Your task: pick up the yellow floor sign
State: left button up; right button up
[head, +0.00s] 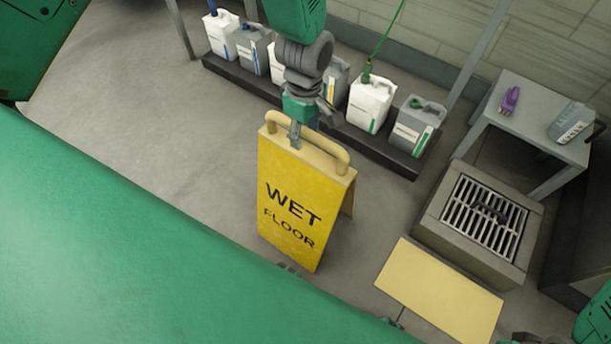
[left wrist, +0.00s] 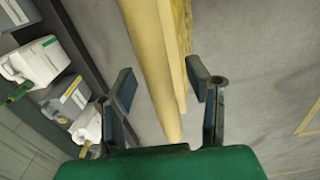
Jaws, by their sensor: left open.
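The yellow floor sign (head: 290,205) stands upright on the grey floor in the head view, with "WET FLOOR" on its front panel and a rounded handle bar along its top. My left gripper (head: 297,138) comes down from above at the sign's handle. In the left wrist view the pale yellow handle (left wrist: 155,62) runs between the two spread fingers of my left gripper (left wrist: 160,84). The fingers are open, with a gap beside the bar.
Several white and grey jugs (head: 370,103) stand on a low dark rack behind the sign. To the right are a floor grate (head: 484,215), a grey table (head: 530,125) with a purple bottle (head: 510,99) and a grey container, and a yellow floor patch (head: 440,290). Floor left of the sign is clear.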

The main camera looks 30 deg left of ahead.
pick_arm(q)
jog(key=shift+f, duration=0.4)
jog(key=shift+r, duration=0.15)
jog(key=shift+d, duration=0.1)
grip_shut()
jog(key=shift+r, duration=0.1)
